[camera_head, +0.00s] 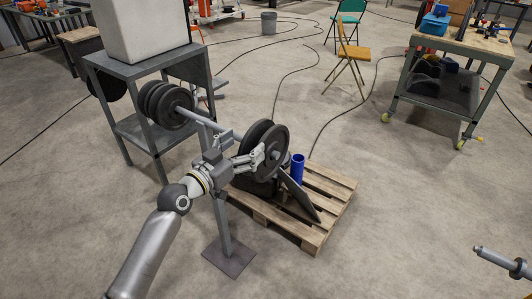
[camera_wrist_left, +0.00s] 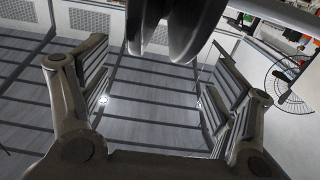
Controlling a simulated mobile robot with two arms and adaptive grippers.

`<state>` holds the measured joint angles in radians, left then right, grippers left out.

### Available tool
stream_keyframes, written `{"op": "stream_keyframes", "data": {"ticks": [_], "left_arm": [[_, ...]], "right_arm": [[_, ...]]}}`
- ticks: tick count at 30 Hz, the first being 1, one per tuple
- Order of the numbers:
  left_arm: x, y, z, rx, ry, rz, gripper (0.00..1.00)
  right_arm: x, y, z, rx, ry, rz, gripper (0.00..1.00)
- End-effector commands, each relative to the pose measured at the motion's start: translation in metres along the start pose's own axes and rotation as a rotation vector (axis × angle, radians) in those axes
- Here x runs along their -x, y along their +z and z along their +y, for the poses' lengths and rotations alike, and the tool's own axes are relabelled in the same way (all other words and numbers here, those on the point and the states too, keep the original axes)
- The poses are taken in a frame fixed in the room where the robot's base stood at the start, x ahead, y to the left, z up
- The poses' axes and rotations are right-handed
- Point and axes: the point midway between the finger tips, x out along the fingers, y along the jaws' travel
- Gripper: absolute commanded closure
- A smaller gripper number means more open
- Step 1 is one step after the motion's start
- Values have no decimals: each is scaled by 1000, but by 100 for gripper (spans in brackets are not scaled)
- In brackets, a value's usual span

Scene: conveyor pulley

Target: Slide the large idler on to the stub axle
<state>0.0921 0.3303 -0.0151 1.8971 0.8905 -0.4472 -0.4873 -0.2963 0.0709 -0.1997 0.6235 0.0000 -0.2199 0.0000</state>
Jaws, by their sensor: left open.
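A pair of large dark discs (camera_head: 272,142), which looks like the large idler, is just beyond my left gripper, above the pallet. Its light hub end faces right. My left gripper (camera_head: 258,158) is open beside the near lower side of the discs. In the left wrist view the dark rounded discs (camera_wrist_left: 180,25) show at the top, and nothing is seen between the open fingers (camera_wrist_left: 152,95). A grey rod with a dark collar (camera_head: 497,260) juts in at the lower right and may be the stub axle; its mount is out of view. My right gripper is not in view.
A post on a flat base plate (camera_head: 230,257) stands below my left gripper. A wooden pallet (camera_head: 325,205) holds a blue cylinder (camera_head: 297,168) and a slanted dark plate. Several dark discs (camera_head: 165,104) sit by the grey table (camera_head: 135,70).

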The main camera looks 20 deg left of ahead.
Motion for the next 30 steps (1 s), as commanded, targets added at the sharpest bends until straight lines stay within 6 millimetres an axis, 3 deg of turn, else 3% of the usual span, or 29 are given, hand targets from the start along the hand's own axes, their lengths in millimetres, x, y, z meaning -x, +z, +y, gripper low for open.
{"op": "stream_keyframes", "data": {"ticks": [3, 11, 21, 30], "left_arm": [[-17, -1, 0, 2, -1, 1, 18], [-33, 0, 0, 2, 0, -2, 18], [-74, -1, 0, 1, -1, -2, 18], [-80, 1, 0, 1, 0, -2, 18]], "right_arm": [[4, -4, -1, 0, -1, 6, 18], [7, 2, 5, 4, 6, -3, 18], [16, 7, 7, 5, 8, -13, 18], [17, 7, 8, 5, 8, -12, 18]]}}
